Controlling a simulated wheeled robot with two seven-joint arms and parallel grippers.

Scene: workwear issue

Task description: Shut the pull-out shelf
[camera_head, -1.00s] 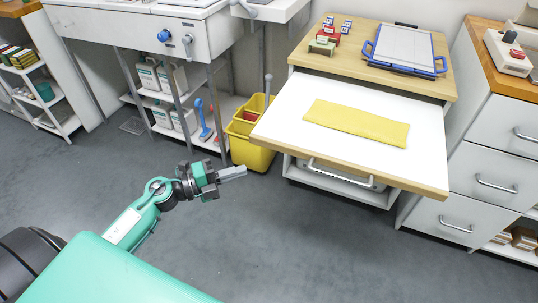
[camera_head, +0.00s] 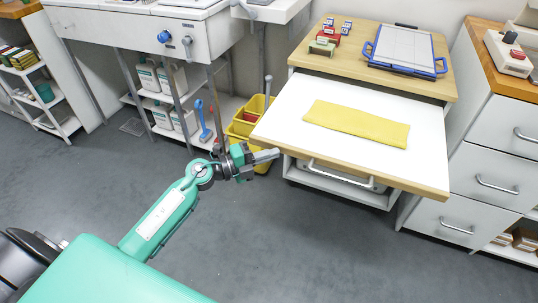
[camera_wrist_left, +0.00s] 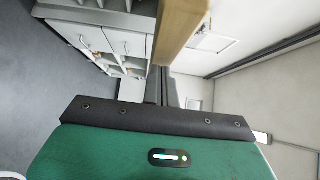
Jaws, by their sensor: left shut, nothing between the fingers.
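The pull-out shelf (camera_head: 277,108) is a white board with a pale wooden front edge. It stands pulled out from under the wooden top of a cabinet. A folded yellow cloth (camera_head: 357,122) lies on it. A metal bar handle (camera_head: 340,174) shows below the shelf's front edge. My left gripper (camera_head: 271,155) is shut and empty, close to the shelf's front edge near its left corner. In the left wrist view the fingers (camera_wrist_left: 162,86) point at the wooden edge (camera_wrist_left: 178,28); I cannot tell whether they touch it. My right gripper is out of view.
A blue-rimmed tray (camera_head: 405,50) and small red and green items (camera_head: 325,42) sit on the cabinet top. A yellow bucket (camera_head: 245,123) stands left of the shelf. A drawer unit (camera_head: 485,170) stands at the right. The floor in front is clear.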

